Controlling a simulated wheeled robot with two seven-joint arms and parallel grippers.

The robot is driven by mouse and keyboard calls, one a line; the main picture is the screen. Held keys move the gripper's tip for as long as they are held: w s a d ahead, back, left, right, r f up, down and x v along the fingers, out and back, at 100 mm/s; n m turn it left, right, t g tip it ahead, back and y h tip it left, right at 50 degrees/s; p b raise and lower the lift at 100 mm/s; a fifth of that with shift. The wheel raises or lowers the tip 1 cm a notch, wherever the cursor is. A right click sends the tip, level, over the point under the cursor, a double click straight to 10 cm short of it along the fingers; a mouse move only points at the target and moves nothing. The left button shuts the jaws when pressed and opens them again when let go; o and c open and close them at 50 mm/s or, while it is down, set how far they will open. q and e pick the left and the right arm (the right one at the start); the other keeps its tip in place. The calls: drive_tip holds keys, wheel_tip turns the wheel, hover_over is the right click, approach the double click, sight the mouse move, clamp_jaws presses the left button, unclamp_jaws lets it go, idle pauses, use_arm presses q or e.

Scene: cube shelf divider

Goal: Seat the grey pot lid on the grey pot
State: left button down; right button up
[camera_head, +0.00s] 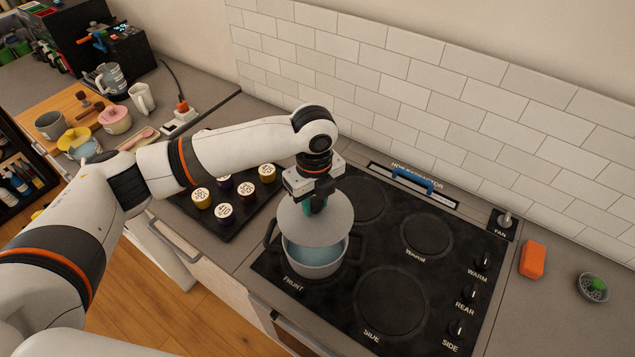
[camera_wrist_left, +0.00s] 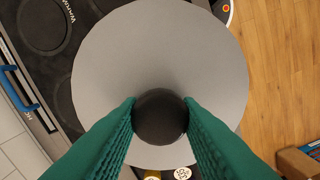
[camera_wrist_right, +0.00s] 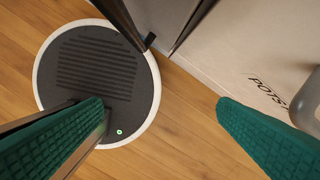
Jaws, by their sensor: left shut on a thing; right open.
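The grey pot lid (camera_head: 318,222) is a flat grey disc with a dark round knob (camera_wrist_left: 160,117). My left gripper (camera_head: 312,203) is shut on that knob, its green fingers on either side of it in the left wrist view. The grey pot (camera_head: 314,260) stands on the front left of the hob with its bluish inside showing. The lid is above the pot and covers the back part of its opening in the head view; the front part of the opening shows. My right gripper (camera_wrist_right: 160,115) is open and empty, seen only in its own wrist view, over the wooden floor.
The black hob (camera_head: 391,300) has bare burners to the right of the pot. A dark tray with several labelled jars (camera_head: 224,213) is to the left. An orange sponge (camera_head: 532,260) lies at the right. A tiled wall (camera_head: 450,100) stands behind.

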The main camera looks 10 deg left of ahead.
sight(314, 218)
use_arm(q)
drive_tip(key=shift+s+r, duration=0.15)
idle(0.3)
drive_tip(key=shift+f, duration=0.3)
wheel_tip(314, 218, down, 6)
drive_tip(key=shift+f+b, duration=0.1)
drive_tip(key=shift+b, duration=1.15)
drive_tip(key=shift+f, duration=0.5)
drive_tip(key=shift+f+b, duration=0.45)
drive_tip(key=shift+f, duration=0.7)
drive_tip(key=c, duration=1.4)
unclamp_jaws()
drive_tip(key=shift+o, duration=0.2)
